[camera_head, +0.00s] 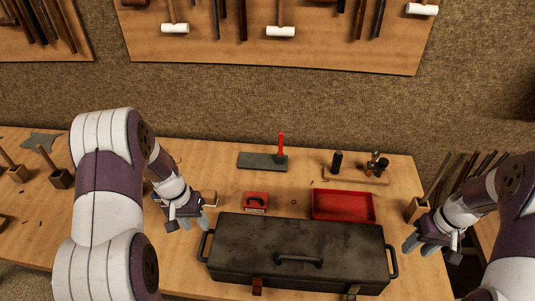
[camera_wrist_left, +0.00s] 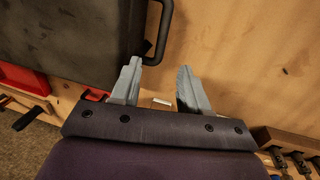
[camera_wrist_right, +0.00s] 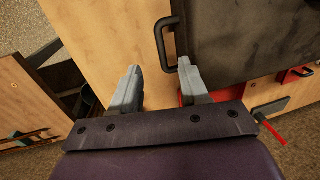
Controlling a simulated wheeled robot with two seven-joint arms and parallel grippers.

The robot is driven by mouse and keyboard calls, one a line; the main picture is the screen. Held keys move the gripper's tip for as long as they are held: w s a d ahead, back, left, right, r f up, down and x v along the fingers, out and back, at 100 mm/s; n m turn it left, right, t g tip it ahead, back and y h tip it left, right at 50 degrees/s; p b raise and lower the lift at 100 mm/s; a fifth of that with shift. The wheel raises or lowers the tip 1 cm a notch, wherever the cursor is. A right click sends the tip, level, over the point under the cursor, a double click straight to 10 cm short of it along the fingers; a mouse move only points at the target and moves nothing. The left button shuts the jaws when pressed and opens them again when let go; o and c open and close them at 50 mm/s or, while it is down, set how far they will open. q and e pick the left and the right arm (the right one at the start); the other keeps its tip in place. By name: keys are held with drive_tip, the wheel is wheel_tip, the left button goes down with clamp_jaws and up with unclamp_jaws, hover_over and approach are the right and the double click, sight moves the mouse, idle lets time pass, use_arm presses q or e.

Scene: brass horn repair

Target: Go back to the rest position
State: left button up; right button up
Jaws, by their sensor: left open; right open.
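My left gripper (camera_head: 187,222) is open and empty above the workbench, just left of the black toolbox (camera_head: 296,240). My right gripper (camera_head: 425,247) is open and empty, just right of the toolbox and near the bench's right edge. In the right wrist view its fingers (camera_wrist_right: 162,88) are spread, with the toolbox's side handle (camera_wrist_right: 163,42) close by the right finger. The toolbox is closed.
Behind the toolbox are a red tray (camera_head: 343,206), a small red box (camera_head: 255,201) and a grey plate (camera_head: 262,161) with a red upright tool (camera_head: 281,145). A wooden tool holder (camera_head: 357,176) stands at the back right. Wooden blocks (camera_head: 61,178) with handles stand at left.

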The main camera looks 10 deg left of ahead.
drive_tip(key=shift+r, duration=0.15)
idle(0.4)
use_arm(q)
drive_tip(key=s+r, duration=0.1)
drive_tip(key=s+d+r+n, duration=0.1)
drive_tip(key=s, duration=0.1)
drive_tip(key=s+d+r+n+y, duration=0.1)
drive_tip(key=s, duration=0.1)
drive_tip(key=shift+s+g, duration=0.1)
drive_tip(key=shift+g, duration=0.3)
drive_tip(key=s+d+r+m+t+y, duration=0.1)
drive_tip(key=s+d+r+m+t, duration=0.1)
drive_tip(key=s+d+r, duration=0.3)
wheel_tip(320, 180, up, 4)
drive_tip(key=d+m, duration=0.1)
drive_tip(key=d, duration=0.2)
drive_tip(key=shift+s+f, duration=0.15)
drive_tip(key=shift+s, duration=0.15)
use_arm(e)
drive_tip(key=s+a+r+t+h, duration=0.1)
drive_tip(key=s+a+r+h, duration=0.1)
drive_tip(key=s+a+r, duration=0.5)
drive_tip(key=s+a, duration=0.3)
drive_tip(key=s, duration=0.1)
drive_tip(key=shift+a+r+m+t, duration=0.3)
drive_tip(key=shift+a, duration=0.05)
use_arm(q)
drive_tip(key=shift+w, duration=0.1)
use_arm(e)
drive_tip(key=shift+w, duration=0.1)
